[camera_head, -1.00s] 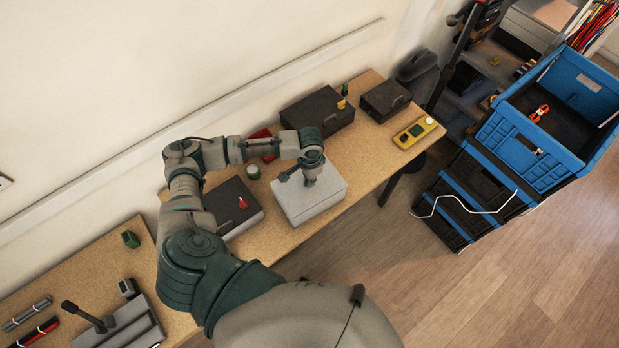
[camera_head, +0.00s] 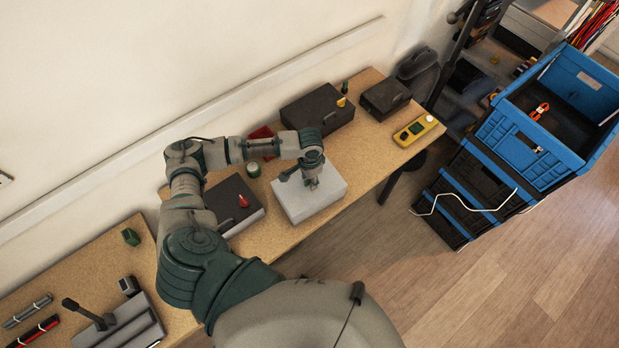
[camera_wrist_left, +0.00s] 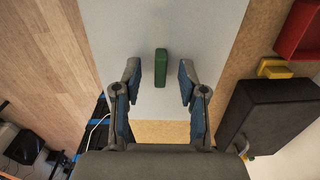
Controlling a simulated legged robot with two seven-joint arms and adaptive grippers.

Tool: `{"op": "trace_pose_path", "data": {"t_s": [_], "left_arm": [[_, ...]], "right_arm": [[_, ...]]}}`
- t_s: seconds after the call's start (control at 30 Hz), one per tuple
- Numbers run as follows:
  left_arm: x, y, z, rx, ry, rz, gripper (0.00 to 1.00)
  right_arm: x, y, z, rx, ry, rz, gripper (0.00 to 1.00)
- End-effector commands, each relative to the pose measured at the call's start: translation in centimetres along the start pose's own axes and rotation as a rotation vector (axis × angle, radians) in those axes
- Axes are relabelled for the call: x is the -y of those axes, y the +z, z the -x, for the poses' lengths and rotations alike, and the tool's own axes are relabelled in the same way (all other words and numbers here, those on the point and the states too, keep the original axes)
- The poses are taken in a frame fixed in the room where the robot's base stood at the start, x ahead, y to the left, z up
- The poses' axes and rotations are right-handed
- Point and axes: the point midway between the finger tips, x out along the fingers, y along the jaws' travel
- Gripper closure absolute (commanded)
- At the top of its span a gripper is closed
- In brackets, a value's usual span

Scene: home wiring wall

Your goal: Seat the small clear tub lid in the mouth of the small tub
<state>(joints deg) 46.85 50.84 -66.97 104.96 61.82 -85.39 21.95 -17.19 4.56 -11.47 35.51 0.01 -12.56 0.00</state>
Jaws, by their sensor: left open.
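My left gripper (camera_head: 313,184) is over a pale grey box (camera_head: 330,203) on the bench in the head view. In the left wrist view the gripper (camera_wrist_left: 158,82) is open, one blue-padded finger on each side of a small green block (camera_wrist_left: 161,67). The block appears to lie on the grey box top (camera_wrist_left: 205,25), with gaps to both fingers. A small round green item with a pale top (camera_head: 253,169) stands behind the box; I cannot tell if it is the tub. I cannot make out the clear lid. My right gripper is not in view.
A dark box with a red piece (camera_head: 237,207) is left of the grey box. Dark cases (camera_head: 318,108) stand near the wall, a yellow meter (camera_head: 415,131) near the bench's right end. Blue crates (camera_head: 520,150) are on the floor. Bare bench lies right of the grey box.

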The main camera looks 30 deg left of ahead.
Motion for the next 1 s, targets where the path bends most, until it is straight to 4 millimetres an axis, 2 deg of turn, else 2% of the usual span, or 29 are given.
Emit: {"op": "trace_pose_path", "data": {"t_s": [0.17,0.4,0.6,0.77,1.0], "left_arm": [[0.1,-0.1,2.3,-0.004,-0.001,0.000,0.59],[0.1,-0.1,7.7,-0.005,-0.001,0.000,0.59],[0.1,-0.1,10.8,-0.003,0.000,0.000,0.59],[0.1,-0.1,11.7,-0.001,0.001,-0.001,0.59],[0.1,0.0,11.8,-0.001,0.001,0.000,0.59]], "right_arm": [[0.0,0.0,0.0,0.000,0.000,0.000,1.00],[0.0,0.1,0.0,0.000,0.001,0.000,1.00],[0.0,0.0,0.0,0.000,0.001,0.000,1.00],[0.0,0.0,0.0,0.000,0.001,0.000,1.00],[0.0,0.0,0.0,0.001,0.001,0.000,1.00]]}}
